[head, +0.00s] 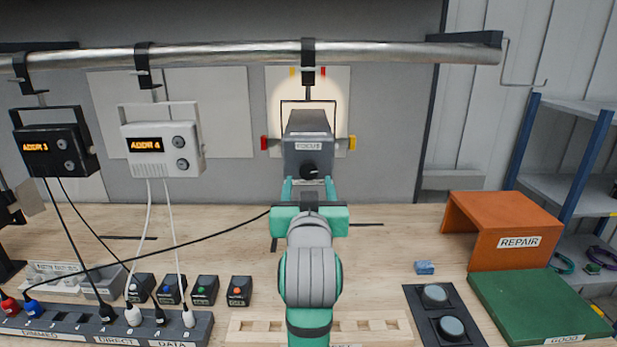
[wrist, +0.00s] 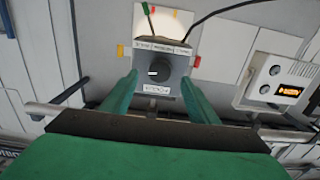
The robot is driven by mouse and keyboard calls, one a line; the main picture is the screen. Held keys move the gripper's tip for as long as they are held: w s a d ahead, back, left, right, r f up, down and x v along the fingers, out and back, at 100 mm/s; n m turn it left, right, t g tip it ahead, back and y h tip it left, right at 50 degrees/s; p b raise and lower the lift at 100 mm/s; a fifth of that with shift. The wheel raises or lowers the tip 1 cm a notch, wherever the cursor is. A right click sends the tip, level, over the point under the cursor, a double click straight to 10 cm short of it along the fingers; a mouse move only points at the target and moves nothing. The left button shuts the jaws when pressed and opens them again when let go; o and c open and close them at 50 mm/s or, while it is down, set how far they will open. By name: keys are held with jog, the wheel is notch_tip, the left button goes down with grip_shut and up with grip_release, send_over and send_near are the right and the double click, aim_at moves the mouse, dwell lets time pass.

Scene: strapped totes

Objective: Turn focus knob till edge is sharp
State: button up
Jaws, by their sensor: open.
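The grey lamp labelled FOCUS (head: 308,145) hangs from the metal pipe, with a black focus knob (head: 310,171) low on its face. In the wrist view the round dark knob (wrist: 159,72) shows a white pointer mark. My gripper (head: 309,184) is open in front of the lamp; in the wrist view its green fingers (wrist: 160,88) stand to the left and right of the knob, with gaps visible. Whether they touch it, I cannot tell. A round patch of light (head: 272,112) falls on the white panel behind the lamp; its edge looks soft.
The metal pipe (head: 220,53) runs across above. Two lamps reading ADDR 3 (head: 52,150) and ADDR 4 (head: 160,146) hang at left. A power strip (head: 60,328) with cables lies at front left. An orange REPAIR stand (head: 505,228) and green GOOD mat (head: 540,305) are at right.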

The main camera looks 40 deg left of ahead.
aim_at(308, 174)
jog(key=shift+x, duration=2.4)
jog(key=c, duration=1)
jog(key=shift+c, duration=0.2)
